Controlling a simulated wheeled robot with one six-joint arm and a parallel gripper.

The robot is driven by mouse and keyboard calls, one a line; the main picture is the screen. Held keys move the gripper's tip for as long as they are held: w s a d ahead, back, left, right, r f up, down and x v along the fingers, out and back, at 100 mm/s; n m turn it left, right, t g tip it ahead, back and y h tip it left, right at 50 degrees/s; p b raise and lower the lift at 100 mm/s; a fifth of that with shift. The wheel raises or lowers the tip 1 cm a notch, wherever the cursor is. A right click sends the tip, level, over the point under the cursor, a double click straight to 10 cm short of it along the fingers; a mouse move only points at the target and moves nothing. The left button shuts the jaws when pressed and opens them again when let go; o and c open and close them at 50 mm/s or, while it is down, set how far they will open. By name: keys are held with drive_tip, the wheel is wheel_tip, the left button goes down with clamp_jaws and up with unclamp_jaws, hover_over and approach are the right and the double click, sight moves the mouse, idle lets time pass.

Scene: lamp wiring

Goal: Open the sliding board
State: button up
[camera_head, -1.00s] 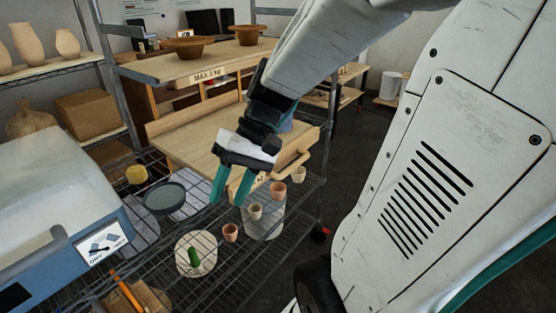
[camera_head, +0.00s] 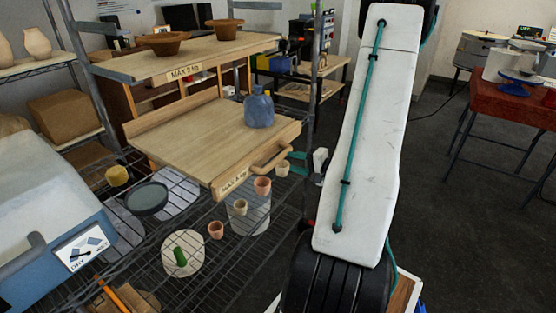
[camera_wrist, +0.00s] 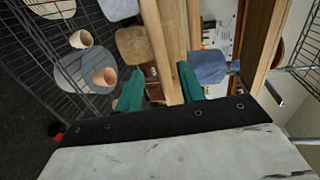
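The sliding board (camera_head: 190,135) is a light wooden board with a raised left edge, below the upper wooden shelf, reaching out past that shelf's front. Its front edge carries a "MAX 3 KG" label and a wooden bar handle (camera_head: 272,160). A blue jug (camera_head: 259,108) stands upright on the board, and it also shows in the wrist view (camera_wrist: 208,68). My gripper (camera_head: 303,162) is just right of the handle, partly hidden by my arm. In the wrist view, my gripper's teal fingers (camera_wrist: 160,88) are apart, with a wooden bar in view between them; contact cannot be told.
Small clay pots (camera_head: 262,186) and a white round container (camera_head: 250,215) stand on the wire shelf below the board. Terracotta bowls (camera_head: 165,43) sit on the upper shelf. A red table (camera_head: 505,100) stands at the right. The dark floor (camera_head: 450,230) between is clear.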

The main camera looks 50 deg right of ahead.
sight(281, 159)
drive_tip(key=x, duration=0.7)
drive_tip(key=shift+w+a, duration=0.1)
drive_tip(key=shift+a, duration=0.05)
clamp_jaws()
